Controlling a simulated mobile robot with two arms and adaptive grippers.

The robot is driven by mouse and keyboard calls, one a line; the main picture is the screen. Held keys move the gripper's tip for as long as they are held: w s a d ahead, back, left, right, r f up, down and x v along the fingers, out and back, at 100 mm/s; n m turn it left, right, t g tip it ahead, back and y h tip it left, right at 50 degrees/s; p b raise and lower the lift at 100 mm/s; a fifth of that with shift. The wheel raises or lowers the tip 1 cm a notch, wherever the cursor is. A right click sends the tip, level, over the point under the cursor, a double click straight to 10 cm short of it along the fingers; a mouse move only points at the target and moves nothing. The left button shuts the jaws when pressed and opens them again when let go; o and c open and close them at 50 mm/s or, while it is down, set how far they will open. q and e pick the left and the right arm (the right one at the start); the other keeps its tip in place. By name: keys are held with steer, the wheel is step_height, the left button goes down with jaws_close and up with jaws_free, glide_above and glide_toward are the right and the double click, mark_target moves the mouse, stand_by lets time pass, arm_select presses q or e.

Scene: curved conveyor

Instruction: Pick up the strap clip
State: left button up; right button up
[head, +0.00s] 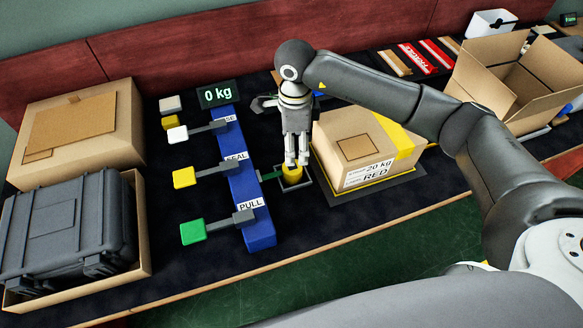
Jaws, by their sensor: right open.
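A small yellow piece (291,174), which looks like the strap clip, sits in a small dark square holder (309,182) between the blue lever block and the labelled box. My right gripper (297,163) points straight down over it with its fingers open. The fingertips are at or just above the top of the yellow piece, and they partly hide it. I cannot tell whether they touch it. My left gripper does not show.
A blue block (259,229) with white, yellow and green levers stands left of the holder. A carton marked 20 kg RED (367,147) with a yellow band is close on the right. A black case (66,222) sits at left, an open carton (483,84) at right.

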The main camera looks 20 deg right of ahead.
mark_target(292, 167)
step_height(292, 167, down, 4)
steer(key=shift+r, duration=0.2)
steer(key=f, duration=0.1)
steer(key=f+p, duration=0.1)
steer(key=f, duration=0.1)
steer(key=f+p, duration=0.1)
steer(key=shift+a+f, duration=0.4)
steer(key=shift+f, duration=0.3)
steer(key=shift+c, duration=0.5)
steer(key=c, duration=1.1)
steer(key=shift+r, duration=0.1)
